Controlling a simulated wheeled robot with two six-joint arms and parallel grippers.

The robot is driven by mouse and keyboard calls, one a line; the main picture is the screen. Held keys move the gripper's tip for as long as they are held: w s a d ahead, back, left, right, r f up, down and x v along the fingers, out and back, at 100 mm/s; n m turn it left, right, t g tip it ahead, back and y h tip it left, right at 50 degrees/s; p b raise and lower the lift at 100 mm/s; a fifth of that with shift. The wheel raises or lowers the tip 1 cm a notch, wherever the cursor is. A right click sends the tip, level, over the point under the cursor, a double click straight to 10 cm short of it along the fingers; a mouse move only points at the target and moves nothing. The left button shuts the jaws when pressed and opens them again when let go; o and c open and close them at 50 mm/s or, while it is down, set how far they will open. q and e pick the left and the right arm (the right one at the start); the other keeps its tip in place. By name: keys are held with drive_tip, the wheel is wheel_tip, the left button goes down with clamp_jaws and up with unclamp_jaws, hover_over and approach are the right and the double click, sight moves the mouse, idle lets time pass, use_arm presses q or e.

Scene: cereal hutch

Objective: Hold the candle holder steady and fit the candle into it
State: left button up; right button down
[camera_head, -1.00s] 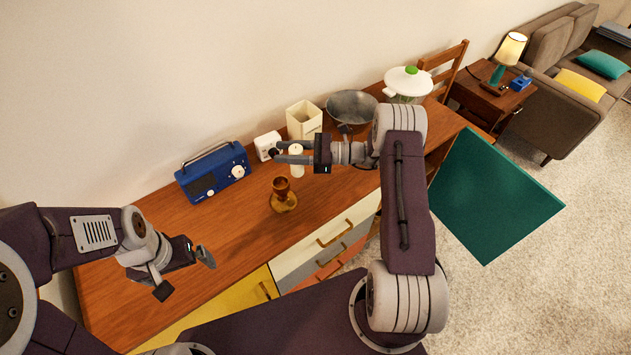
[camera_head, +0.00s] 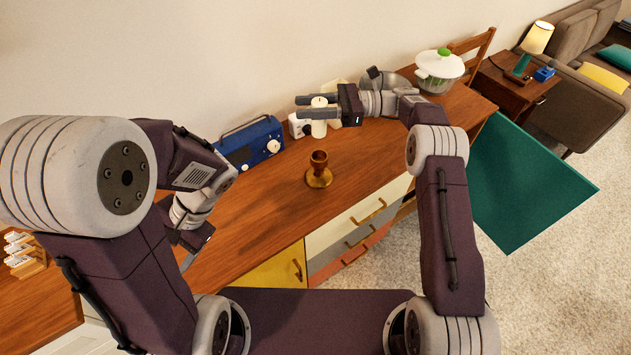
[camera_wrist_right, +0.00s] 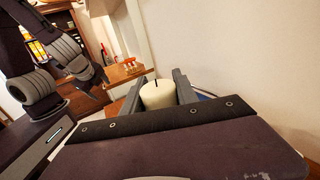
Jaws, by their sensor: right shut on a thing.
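The brown candle holder (camera_head: 319,172) stands upright on the wooden desk with its cup empty and no gripper touching it. The white candle (camera_head: 319,127) is upright in my right gripper (camera_head: 304,107), whose two fingers are shut on it from either side. It is behind the holder in the head view. The right wrist view shows the candle's top and dark wick (camera_wrist_right: 158,94) between the fingers. My left gripper (camera_head: 190,248) is low over the desk, left of the holder and away from it. My left arm partly hides it, so its opening is unclear.
A blue radio (camera_head: 250,144) and a small white box (camera_head: 300,124) stand along the wall. A small wooden rack (camera_head: 26,255) is at far left. The desk around the holder is clear.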

use_arm(q)
drive_tip(key=w+a+r+m+t+y, duration=0.2)
drive_tip(key=w+a+r+m+y, duration=0.4)
drive_tip(key=w+y, duration=0.15)
drive_tip(key=w+d+r+m+t+y, duration=0.1)
drive_tip(key=w+d+m+t, duration=0.4)
drive_tip(key=w, duration=0.3)
drive_tip(key=w+d+r+m+t+y, duration=0.1)
drive_tip(key=w+d+r+m+t, duration=0.1)
drive_tip(key=w+d+m+t, duration=0.4)
drive_tip(key=w+d+f+m+t+h, duration=0.3)
drive_tip(key=w+d+m+t+h, duration=0.15)
drive_tip(key=d, duration=0.25)
drive_tip(key=w+d+f+m+t+h, duration=0.3)
drive_tip(key=d+f+t+h, duration=0.15)
drive_tip(key=d, duration=0.25)
drive_tip(key=m+h, duration=0.8)
drive_tip(key=h, duration=0.1)
approach(318, 169)
drive_tip(key=shift+w+a+r, duration=0.2)
drive_tip(key=shift+w, duration=0.35)
drive_tip(key=shift+s+d, duration=0.1)
drive_tip(key=shift+d, duration=0.25)
drive_tip(key=w, duration=1.2)
drive_tip(key=shift+d, duration=0.35)
